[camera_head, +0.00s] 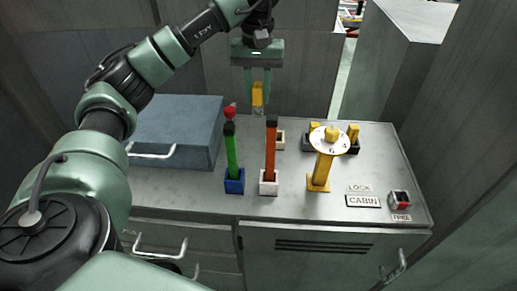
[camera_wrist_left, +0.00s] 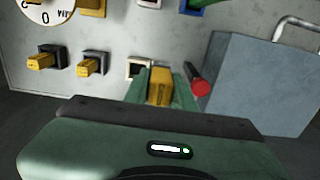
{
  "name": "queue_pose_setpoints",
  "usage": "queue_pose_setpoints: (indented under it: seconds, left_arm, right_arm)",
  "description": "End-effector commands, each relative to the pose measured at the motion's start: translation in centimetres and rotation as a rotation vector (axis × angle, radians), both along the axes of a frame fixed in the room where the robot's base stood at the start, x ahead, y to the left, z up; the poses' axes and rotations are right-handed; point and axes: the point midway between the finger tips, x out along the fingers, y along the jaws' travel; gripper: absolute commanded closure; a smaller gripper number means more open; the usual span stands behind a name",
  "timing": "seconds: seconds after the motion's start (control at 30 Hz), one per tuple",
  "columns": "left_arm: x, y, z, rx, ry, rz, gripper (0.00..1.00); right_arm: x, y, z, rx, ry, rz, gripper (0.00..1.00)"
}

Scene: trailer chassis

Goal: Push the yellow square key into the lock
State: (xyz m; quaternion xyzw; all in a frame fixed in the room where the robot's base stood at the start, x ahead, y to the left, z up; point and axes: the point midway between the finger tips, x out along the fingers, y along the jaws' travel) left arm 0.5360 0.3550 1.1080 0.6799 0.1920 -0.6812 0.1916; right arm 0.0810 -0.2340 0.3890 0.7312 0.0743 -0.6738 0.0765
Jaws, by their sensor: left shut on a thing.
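My left gripper (camera_head: 257,88) points down over the back of the console and is shut on a yellow square key (camera_head: 258,96). In the left wrist view the key (camera_wrist_left: 159,87) sits between the green fingers (camera_wrist_left: 160,80). A cream-framed square lock (camera_head: 280,139) lies on the console top, partly hidden behind the orange lever; it also shows in the left wrist view (camera_wrist_left: 136,67), just beyond the key and partly covered by a finger. The key appears above the lock and apart from it. My right gripper is in neither view.
A green lever (camera_head: 232,155), an orange lever (camera_head: 271,150) and a yellow dial post (camera_head: 323,170) stand in front. Two yellow keys (camera_wrist_left: 41,61) (camera_wrist_left: 90,66) sit in dark sockets. A red knob (camera_wrist_left: 199,87) and a blue-grey box (camera_head: 180,125) are close to the gripper.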

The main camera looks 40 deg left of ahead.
Motion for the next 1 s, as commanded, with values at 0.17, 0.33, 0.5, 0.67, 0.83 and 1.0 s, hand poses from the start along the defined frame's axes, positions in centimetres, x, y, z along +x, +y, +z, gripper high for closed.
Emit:
queue_pose_setpoints:
  seconds: [0.17,0.33,0.5,0.67,0.83,1.0]
  left_arm:
    - [-0.2,0.0,-5.1,-0.001,0.008,-0.001,1.0]
    - [-0.2,0.0,-9.0,0.0,0.005,0.0,1.0]
    - [-0.1,0.0,-11.4,0.0,0.001,0.0,1.0]
    - [-0.1,0.0,-12.5,0.0,0.002,-0.001,1.0]
    - [-0.1,0.0,-14.8,0.0,0.004,0.001,1.0]
    - [-0.1,0.0,-16.3,0.001,0.001,0.0,1.0]
  right_arm:
    - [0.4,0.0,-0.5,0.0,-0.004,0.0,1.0]
    - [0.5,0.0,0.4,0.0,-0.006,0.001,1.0]
    - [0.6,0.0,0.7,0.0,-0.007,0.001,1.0]
    - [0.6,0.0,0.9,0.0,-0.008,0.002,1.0]
    - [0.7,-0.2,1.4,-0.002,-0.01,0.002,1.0]
    - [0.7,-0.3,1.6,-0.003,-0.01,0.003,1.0]
